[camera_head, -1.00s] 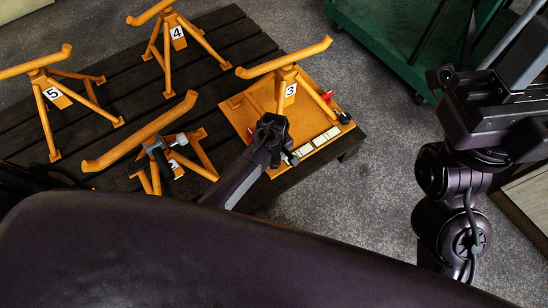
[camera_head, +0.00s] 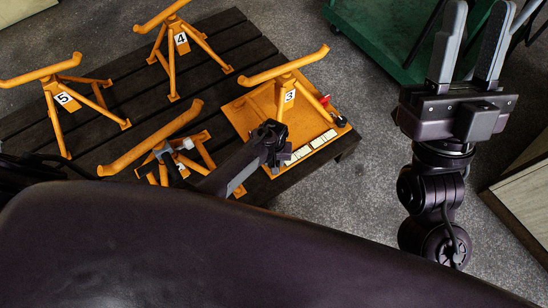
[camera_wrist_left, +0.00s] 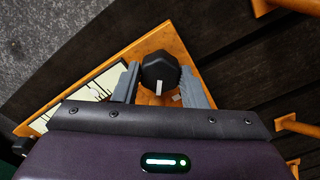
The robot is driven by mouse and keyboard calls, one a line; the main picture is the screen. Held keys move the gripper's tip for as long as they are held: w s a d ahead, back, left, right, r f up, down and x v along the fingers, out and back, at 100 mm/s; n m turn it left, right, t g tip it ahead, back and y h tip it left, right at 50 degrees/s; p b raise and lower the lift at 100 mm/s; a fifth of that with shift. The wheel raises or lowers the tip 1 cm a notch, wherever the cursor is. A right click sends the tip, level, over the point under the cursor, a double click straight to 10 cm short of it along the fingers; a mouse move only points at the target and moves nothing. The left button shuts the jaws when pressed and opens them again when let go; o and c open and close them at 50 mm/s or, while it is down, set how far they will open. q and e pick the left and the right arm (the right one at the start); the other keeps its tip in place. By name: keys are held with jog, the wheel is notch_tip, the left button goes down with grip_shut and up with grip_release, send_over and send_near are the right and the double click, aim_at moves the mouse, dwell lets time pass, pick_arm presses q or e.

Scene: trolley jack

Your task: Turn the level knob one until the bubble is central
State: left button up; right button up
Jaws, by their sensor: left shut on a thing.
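An orange plate (camera_head: 243,118) carries the stand marked 3 (camera_head: 286,82). A pale level strip (camera_head: 310,146) with dark divisions lies along its near edge, and it also shows in the left wrist view (camera_wrist_left: 62,100). Which knob is number one cannot be read. My right gripper (camera_head: 467,45) is open and empty, fingers upward, away at the right.
A second black knob (camera_head: 341,121) and red parts (camera_head: 325,101) are at the plate's right side. Orange stands 4 (camera_head: 176,35) and 5 (camera_head: 58,92), and another stand (camera_head: 150,142), stand on the dark slatted table (camera_head: 228,38). A green trolley (camera_head: 370,38) is behind. Grey floor lies right of the table.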

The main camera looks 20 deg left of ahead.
pick_arm(q)
jog(key=shift+m, duration=0.8)
pick_arm(e)
jog(key=shift+w+a+f+g+h, duration=0.3)
jog(key=shift+w+f+g, duration=0.15)
jog(key=shift+w+f, duration=0.2)
jog(key=shift+w+a+f+g+h, duration=0.3)
jog(key=shift+w+f+g, duration=0.15)
jog(key=shift+f, duration=0.25)
jog(key=shift+w+a+f+g+h, duration=0.2)
jog(key=shift+w+f+g+h, duration=0.15)
jog(key=shift+w+f, duration=0.3)
pick_arm(q)
jog(key=o, duration=1)
jog(key=shift+c, duration=0.2)
pick_arm(e)
jog(key=shift+m, duration=0.3)
pick_arm(q)
jog(key=shift+p, duration=0.3)
